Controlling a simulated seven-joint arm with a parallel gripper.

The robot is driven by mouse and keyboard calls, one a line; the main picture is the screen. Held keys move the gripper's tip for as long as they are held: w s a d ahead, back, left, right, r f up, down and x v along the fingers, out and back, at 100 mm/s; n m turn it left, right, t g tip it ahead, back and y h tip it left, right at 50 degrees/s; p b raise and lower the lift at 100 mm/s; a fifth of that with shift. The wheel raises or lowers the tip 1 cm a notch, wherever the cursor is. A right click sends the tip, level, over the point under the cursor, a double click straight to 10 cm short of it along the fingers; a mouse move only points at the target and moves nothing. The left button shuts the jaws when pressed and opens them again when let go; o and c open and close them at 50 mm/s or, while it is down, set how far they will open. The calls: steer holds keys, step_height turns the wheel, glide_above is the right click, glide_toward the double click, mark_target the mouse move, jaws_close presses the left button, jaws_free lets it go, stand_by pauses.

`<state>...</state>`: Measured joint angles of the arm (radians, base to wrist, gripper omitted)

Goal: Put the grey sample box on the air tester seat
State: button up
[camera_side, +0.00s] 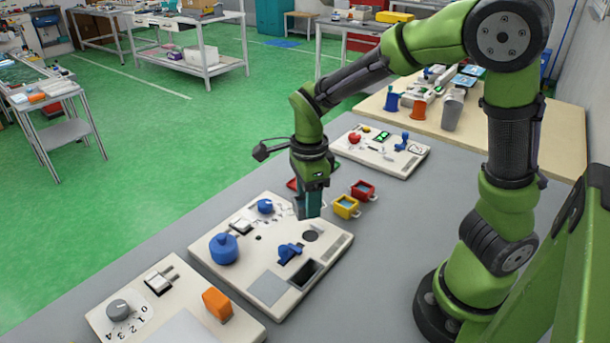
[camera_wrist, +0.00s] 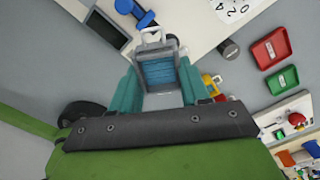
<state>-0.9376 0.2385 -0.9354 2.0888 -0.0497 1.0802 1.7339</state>
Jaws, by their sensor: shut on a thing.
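My gripper (camera_side: 308,214) has teal fingers and hangs over the far right part of the middle white panel (camera_side: 238,275). In the wrist view my gripper (camera_wrist: 160,92) is shut on the grey sample box (camera_wrist: 160,47), which has a blue inside and a pale handle loop at its far end. In the side view the fingers hide the box. The panel has a dark rectangular recess (camera_side: 304,274) near its right front edge, also seen in the wrist view (camera_wrist: 106,30). I cannot tell for sure which part is the air tester seat.
A yellow box (camera_side: 346,207) and a red box (camera_side: 363,190) stand on the grey table right of my gripper. The panel carries a blue knob (camera_side: 223,248) and a blue lever (camera_side: 289,252). Other panels lie at the front, with an orange block (camera_side: 217,304), and behind.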

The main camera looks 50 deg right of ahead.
mark_target(312, 237)
steer(key=m, duration=0.2)
steer(key=d+m, duration=0.1)
steer(key=m, duration=0.4)
steer(key=shift+d+f, duration=0.2)
steer(key=shift+f, duration=0.05)
steer(key=m, duration=0.3)
steer(key=shift+w+m, duration=0.1)
steer(key=shift+m, duration=0.2)
steer(key=shift+f, duration=0.3)
step_height(312, 237, down, 3)
steer(key=shift+d+r+m, duration=0.1)
steer(key=shift+r+m, duration=0.1)
steer(key=shift+m, duration=0.1)
steer(key=shift+f, duration=2.45)
steer(key=shift+f, duration=0.2)
